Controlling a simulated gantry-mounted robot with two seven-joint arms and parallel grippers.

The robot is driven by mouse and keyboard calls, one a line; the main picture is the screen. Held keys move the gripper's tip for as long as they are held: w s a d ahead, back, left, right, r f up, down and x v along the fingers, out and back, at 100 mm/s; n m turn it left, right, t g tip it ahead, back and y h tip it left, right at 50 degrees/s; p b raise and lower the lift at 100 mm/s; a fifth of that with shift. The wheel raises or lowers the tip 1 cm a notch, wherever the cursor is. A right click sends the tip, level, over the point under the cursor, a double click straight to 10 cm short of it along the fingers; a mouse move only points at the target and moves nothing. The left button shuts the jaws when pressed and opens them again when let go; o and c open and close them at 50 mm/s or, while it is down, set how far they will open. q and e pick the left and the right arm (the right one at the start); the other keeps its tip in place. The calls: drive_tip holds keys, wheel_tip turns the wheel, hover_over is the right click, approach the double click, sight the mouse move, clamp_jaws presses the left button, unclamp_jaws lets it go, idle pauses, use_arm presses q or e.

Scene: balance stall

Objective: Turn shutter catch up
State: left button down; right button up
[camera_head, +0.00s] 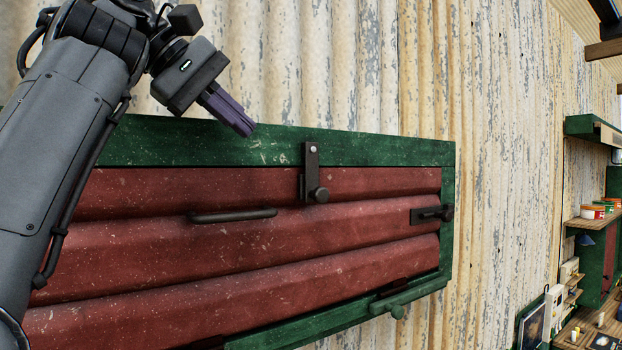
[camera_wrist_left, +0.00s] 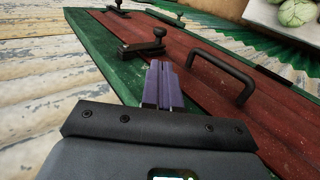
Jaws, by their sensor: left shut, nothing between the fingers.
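The red corrugated shutter (camera_head: 170,243) sits in a green frame (camera_head: 380,150) on the wall. A dark catch (camera_head: 310,165) with a round knob lies across the frame's upper edge in the head view, its knob end over the red panel. It also shows in the left wrist view (camera_wrist_left: 140,48), just beyond my fingertips. A second dark catch (camera_head: 428,215) crosses the right edge. My left gripper (camera_head: 243,127) is shut and empty, its purple fingers over the frame's upper edge, left of the first catch and apart from it; its fingertips (camera_wrist_left: 160,68) show in the wrist view. My right gripper is out of view.
Corrugated wall surrounds the shutter, and shelves with tins (camera_head: 590,212) are far right.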

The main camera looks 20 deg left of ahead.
use_arm(q)
drive_tip(key=shift+s, duration=0.1)
drive_tip(key=shift+f, duration=0.1)
approach(316, 191)
drive_tip(key=shift+w+p, duration=0.2)
drive_tip(key=shift+p, duration=0.2)
drive_tip(key=p+x, duration=0.3)
drive_tip(key=x, duration=0.2)
drive_tip(key=shift+w+d+f+p, duration=0.2)
drive_tip(key=shift+w+p, duration=0.1)
drive_tip(key=shift+p, duration=0.55)
drive_tip(key=shift+w+d+f+p, duration=0.15)
drive_tip(key=shift+f+p, duration=0.2)
drive_tip(key=shift+p, duration=0.05)
